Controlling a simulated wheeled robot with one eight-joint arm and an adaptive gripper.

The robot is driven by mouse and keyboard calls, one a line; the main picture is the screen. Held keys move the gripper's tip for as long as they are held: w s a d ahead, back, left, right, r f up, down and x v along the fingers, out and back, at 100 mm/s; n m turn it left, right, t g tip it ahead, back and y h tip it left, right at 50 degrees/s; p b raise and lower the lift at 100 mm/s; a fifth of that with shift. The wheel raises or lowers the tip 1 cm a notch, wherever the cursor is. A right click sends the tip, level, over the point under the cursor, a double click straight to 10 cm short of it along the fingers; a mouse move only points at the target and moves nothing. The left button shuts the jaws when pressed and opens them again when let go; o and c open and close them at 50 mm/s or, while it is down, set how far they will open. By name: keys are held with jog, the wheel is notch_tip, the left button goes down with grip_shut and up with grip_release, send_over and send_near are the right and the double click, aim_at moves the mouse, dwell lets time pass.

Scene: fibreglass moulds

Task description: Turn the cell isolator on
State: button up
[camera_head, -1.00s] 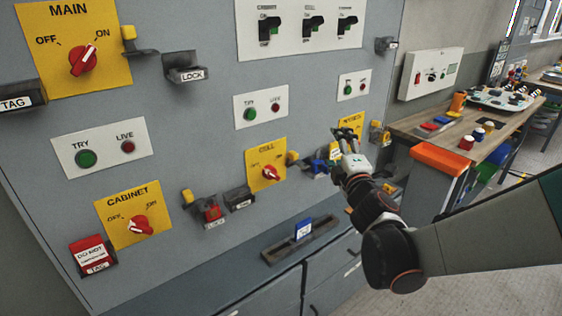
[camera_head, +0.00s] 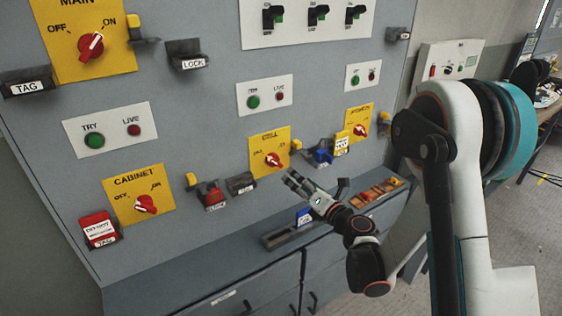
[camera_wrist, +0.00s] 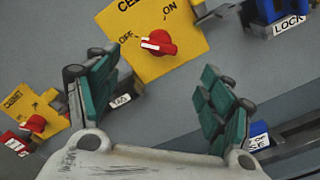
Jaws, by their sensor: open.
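The cell isolator is a yellow plate (camera_head: 258,145) with a red rotary knob (camera_head: 273,160), at the middle of the grey panel. In the wrist view its plate (camera_wrist: 186,53) and red knob (camera_wrist: 158,43) sit at top centre, with OFF at left and ON at upper right. The knob's pale end faces left, on the OFF side. My gripper (camera_head: 290,181) is just below and right of the plate in the head view, apart from the knob. In the wrist view the green-padded fingers (camera_wrist: 160,92) are spread wide with nothing between them.
A grey holder (camera_head: 241,184) lies below left of the cell plate, and a blue padlock (camera_head: 320,156) hangs to its right. The cabinet isolator (camera_head: 145,204) is lower left, the main isolator (camera_head: 90,45) upper left. A ledge tray (camera_head: 280,238) holds a blue item.

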aim_at(278, 163)
jog(key=b+x, duration=0.1)
jog(key=x, duration=0.8)
jog(key=shift+w+a, duration=0.15)
jog(key=shift+w, duration=0.05)
jog(key=shift+x, duration=0.85)
jog(key=c, duration=1.1)
